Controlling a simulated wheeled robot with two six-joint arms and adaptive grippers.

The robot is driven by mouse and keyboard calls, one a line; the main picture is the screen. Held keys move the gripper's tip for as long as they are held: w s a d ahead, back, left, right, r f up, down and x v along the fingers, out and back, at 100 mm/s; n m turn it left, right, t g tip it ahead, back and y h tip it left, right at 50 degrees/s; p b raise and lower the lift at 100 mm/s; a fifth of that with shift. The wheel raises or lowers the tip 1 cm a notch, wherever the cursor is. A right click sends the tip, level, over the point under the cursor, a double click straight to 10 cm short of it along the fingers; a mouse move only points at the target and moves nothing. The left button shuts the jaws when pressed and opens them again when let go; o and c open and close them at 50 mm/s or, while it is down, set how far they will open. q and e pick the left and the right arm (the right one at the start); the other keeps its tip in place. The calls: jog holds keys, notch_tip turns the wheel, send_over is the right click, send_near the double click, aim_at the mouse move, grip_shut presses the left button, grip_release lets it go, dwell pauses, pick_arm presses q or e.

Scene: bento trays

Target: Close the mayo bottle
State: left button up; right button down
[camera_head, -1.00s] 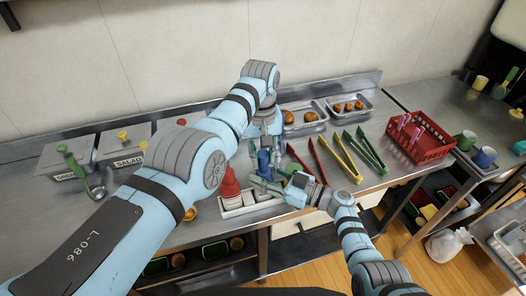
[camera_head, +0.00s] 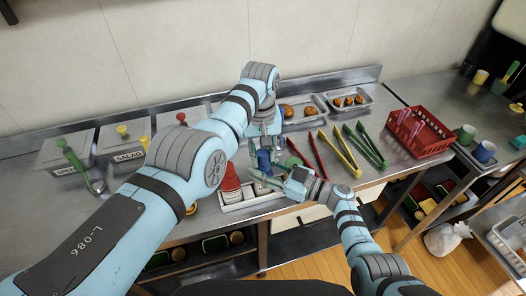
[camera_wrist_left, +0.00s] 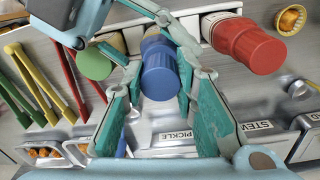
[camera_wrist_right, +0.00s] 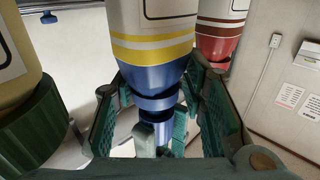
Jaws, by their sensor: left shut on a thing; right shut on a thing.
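The mayo bottle, white with yellow stripes and a blue top, fills the middle of the right wrist view (camera_wrist_right: 155,40); its label is not readable. Its blue cap (camera_head: 264,160) stands upright in the head view and shows end-on in the left wrist view (camera_wrist_left: 160,75). My left gripper (camera_wrist_left: 162,65) comes from above, its teal fingers shut on the blue cap. My right gripper (camera_wrist_right: 158,100) comes from the front right and is shut around the bottle's upper part. The fingers partly hide where cap and bottle meet, so I cannot tell how they are seated.
A red-topped bottle (camera_head: 229,180) stands close on the left, a green-topped bottle (camera_wrist_left: 93,64) close on the other side. A white holder (camera_head: 232,207) sits beneath them. Red, yellow and green tongs (camera_head: 346,152) lie to the right, near a red basket (camera_head: 430,150). Lidded containers (camera_head: 66,155) line the left.

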pick_arm(q)
jog(key=shift+f+b, duration=0.55)
jog(key=shift+b, duration=0.05)
jog(key=shift+f, duration=0.25)
pick_arm(e)
jog(key=shift+r, duration=0.1)
pick_arm(q)
jog(key=o, duration=0.7)
jog(key=shift+s, duration=0.1)
jog(key=shift+c, duration=0.2)
pick_arm(e)
jog(key=shift+w+d, duration=0.1)
pick_arm(q)
jog(key=shift+r, duration=2.3)
jog(key=o, duration=0.6)
jog(key=shift+c, duration=0.2)
jog(key=shift+r, duration=0.1)
